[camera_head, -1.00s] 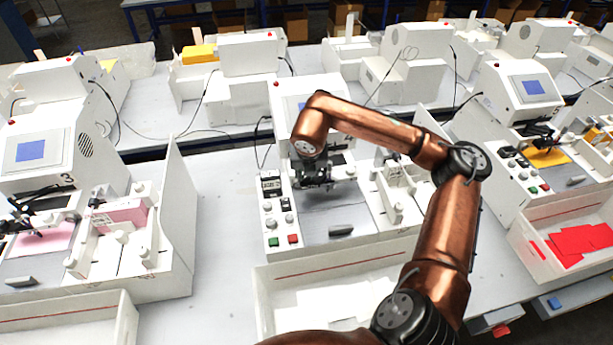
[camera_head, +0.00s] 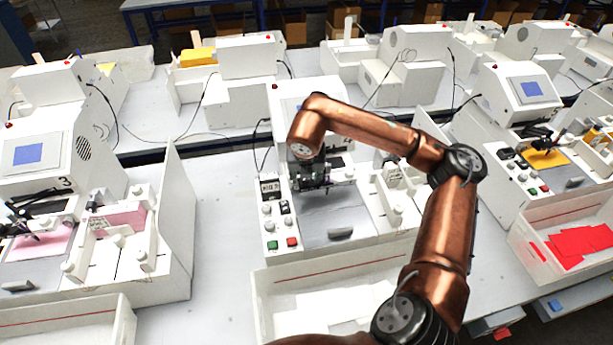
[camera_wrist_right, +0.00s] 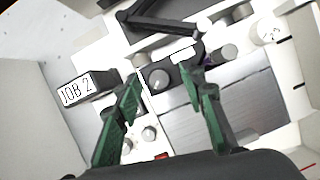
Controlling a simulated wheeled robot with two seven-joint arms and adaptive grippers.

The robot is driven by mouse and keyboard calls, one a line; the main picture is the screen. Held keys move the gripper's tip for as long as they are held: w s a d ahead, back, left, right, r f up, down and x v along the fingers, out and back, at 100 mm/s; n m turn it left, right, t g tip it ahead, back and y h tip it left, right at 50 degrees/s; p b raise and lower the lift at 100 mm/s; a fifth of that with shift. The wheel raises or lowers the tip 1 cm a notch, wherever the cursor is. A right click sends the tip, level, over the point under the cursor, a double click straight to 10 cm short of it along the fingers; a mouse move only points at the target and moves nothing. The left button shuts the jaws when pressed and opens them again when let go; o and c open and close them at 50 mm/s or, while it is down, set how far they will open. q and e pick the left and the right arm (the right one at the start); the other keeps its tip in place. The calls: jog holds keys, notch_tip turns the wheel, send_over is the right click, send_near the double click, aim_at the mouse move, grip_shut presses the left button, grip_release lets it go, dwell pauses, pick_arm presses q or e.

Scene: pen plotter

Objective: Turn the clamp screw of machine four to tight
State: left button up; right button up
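Machine four (camera_head: 350,213) stands in the middle of the head view, partly hidden behind my right arm. My right gripper (camera_head: 316,186) is low over its plotting bed. The knob looks like the clamp screw on the pen holder. I cannot tell whether the fingertips touch it. My left gripper is not in view.
A "JOB 2" display (camera_wrist_right: 76,91) stands left of the fingers in the wrist view. Black linkage arms (camera_wrist_right: 160,28) lie beyond the knob. Green (camera_head: 272,245) and red (camera_head: 292,242) buttons are at the panel's front. A white bin (camera_head: 262,297) stands before the machine.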

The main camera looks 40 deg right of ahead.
jog(key=shift+r, duration=0.15)
jog(key=v, duration=1.1)
jog(key=shift+s+a+r, duration=0.15)
jog(key=shift+a+r, duration=0.05)
jog(key=shift+r, duration=0.1)
